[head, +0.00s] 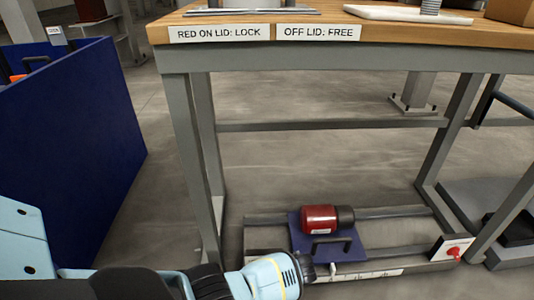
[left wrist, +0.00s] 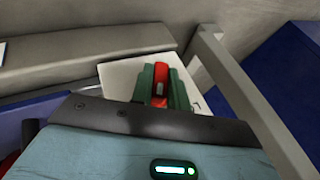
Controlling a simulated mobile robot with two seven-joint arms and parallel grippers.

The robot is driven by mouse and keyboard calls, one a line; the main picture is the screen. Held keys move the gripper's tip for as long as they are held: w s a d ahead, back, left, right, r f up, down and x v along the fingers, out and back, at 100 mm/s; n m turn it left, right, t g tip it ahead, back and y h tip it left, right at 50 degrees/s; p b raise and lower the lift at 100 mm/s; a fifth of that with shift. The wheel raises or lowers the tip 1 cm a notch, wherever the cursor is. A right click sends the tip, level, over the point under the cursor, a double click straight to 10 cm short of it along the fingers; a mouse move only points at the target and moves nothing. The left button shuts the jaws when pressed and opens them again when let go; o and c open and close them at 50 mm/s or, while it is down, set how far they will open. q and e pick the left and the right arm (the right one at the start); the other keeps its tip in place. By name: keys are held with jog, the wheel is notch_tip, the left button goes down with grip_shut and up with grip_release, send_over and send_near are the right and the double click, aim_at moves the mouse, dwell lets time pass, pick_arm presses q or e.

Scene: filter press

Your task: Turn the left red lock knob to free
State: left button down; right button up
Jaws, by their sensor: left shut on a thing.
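The left red lock knob (left wrist: 161,70) shows in the left wrist view in front of a white plate (left wrist: 120,75). My left gripper (left wrist: 159,88) has its green fingers on both sides of the red knob and is shut on it. In the head view my left arm comes in low, and the wrist hides the left knob. The blue lid (head: 297,238) with a black handle (head: 331,245) lies on the low frame, right of my wrist. The right red knob (head: 454,252) sits on a white plate at the frame's right end. My right gripper is not in view.
A red and black cylinder (head: 320,219) lies on the blue lid. A bench (head: 310,60) stands over the frame, with labels "RED ON LID: LOCK" (head: 219,33) and "OFF LID: FREE" (head: 318,32). Its grey legs flank the space. A blue bin (head: 70,130) stands at left.

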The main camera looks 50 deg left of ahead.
pick_arm(q)
jog(key=shift+w+a+r+g+y+b, duration=0.2)
jog(key=shift+w+a+g+y+b, duration=0.25)
jog(key=shift+b, duration=0.5)
jog(key=shift+s+d, duration=0.1)
jog(key=shift+d, duration=0.05)
jog(key=c, duration=1.4)
grip_release()
jog(key=shift+o, duration=0.2)
jog(key=shift+s+d, duration=0.1)
jog(key=shift+d+r+p, duration=0.2)
jog(key=shift+d+p, duration=0.05)
jog(key=shift+p, duration=0.1)
jog(key=p+v, duration=0.3)
jog(key=v, duration=0.4)
jog(key=shift+p, duration=0.4)
jog(key=shift+d, duration=0.1)
